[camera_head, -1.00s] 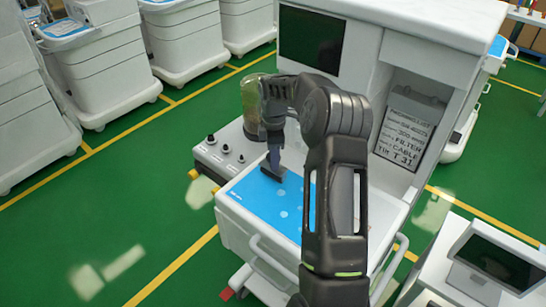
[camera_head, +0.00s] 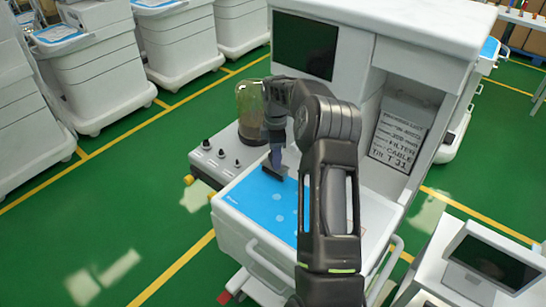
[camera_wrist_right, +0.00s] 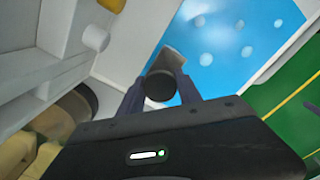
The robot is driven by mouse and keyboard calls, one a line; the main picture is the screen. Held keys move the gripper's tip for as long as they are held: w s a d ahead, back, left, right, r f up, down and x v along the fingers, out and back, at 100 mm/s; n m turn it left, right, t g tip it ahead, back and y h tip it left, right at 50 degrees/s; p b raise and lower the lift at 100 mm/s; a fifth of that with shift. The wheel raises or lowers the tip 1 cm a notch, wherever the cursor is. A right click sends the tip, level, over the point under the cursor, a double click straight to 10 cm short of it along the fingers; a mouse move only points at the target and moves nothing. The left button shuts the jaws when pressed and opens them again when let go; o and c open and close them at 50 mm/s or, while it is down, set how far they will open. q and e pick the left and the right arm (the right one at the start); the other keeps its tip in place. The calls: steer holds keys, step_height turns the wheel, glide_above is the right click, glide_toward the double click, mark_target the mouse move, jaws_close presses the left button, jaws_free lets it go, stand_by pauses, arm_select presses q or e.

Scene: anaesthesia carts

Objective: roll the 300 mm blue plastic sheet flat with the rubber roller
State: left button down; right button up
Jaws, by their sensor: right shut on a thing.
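The blue plastic sheet (camera_head: 262,199) lies on the white cart top (camera_head: 384,222), with several paler round spots on it that may be bubbles. It also shows in the wrist view (camera_wrist_right: 225,45), where its far edge meets the white top. My right gripper (camera_head: 275,160) points down over the sheet's back part. It is shut on the rubber roller, whose dark cylinder (camera_head: 272,173) appears to rest on the sheet; contact is hard to tell. In the wrist view the roller (camera_wrist_right: 161,85) sits between the two fingers. My right arm hides the sheet's right part. My left gripper is not in view.
A glass canister (camera_head: 250,110) and a panel with knobs (camera_head: 215,160) stand left of the sheet. A dark screen (camera_head: 305,45) and a printed label sheet (camera_head: 399,138) are behind. More carts (camera_head: 103,75) stand at the back left on green floor.

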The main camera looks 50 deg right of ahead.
steer(key=shift+d, duration=0.3)
step_height(320, 180, up, 2)
steer(key=shift+r+p, duration=0.15)
steer(key=shift+p, duration=0.2)
steer(key=shift+r, duration=1.4)
